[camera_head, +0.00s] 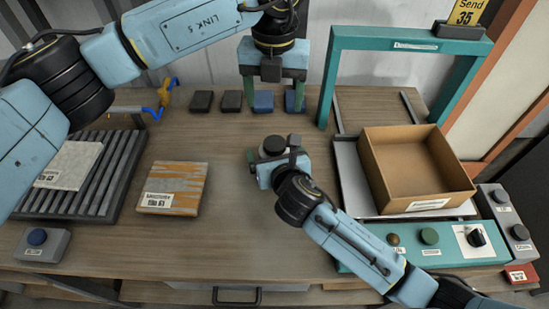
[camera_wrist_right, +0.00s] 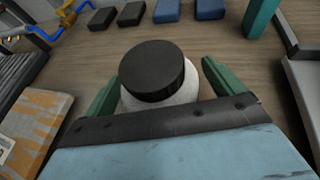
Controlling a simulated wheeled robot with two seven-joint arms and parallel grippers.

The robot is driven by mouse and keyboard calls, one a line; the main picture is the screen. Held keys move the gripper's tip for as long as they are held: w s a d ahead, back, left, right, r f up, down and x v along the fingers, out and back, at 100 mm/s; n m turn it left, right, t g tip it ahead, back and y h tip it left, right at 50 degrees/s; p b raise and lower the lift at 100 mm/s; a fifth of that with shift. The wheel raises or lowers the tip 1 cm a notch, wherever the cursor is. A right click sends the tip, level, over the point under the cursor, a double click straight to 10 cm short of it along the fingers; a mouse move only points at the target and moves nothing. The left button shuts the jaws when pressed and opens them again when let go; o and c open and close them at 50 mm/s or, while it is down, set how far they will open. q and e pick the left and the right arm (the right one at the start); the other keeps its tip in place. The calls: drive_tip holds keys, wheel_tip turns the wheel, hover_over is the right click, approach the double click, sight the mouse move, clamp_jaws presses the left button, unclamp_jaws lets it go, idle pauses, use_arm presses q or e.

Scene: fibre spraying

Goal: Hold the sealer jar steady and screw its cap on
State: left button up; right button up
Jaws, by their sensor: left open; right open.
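The sealer jar has a white body (camera_wrist_right: 186,94) and a wide black cap (camera_wrist_right: 153,70). The cap sits on top of the jar; I cannot tell how tightly. In the head view the black cap (camera_head: 273,145) is near the table's middle. My right gripper (camera_head: 272,162) is low at the jar, open; in the right wrist view its green fingers (camera_wrist_right: 165,82) are either side of the jar with gaps. The jar's lower part is hidden by the gripper. My left gripper (camera_head: 271,106) is open and empty, pointing down, higher up and beyond the jar.
An open cardboard box (camera_head: 415,165) stands on the right under a teal frame (camera_head: 410,43). A control panel (camera_head: 430,240) is in front of it. A patterned board (camera_head: 173,188) and a roller rack (camera_head: 112,180) lie left. Several dark blocks (camera_head: 231,101) line the back.

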drive_tip(key=p+v, duration=0.2)
drive_tip(key=v, duration=1)
drive_tip(key=shift+s, duration=0.35)
drive_tip(key=shift+s+d, duration=0.1)
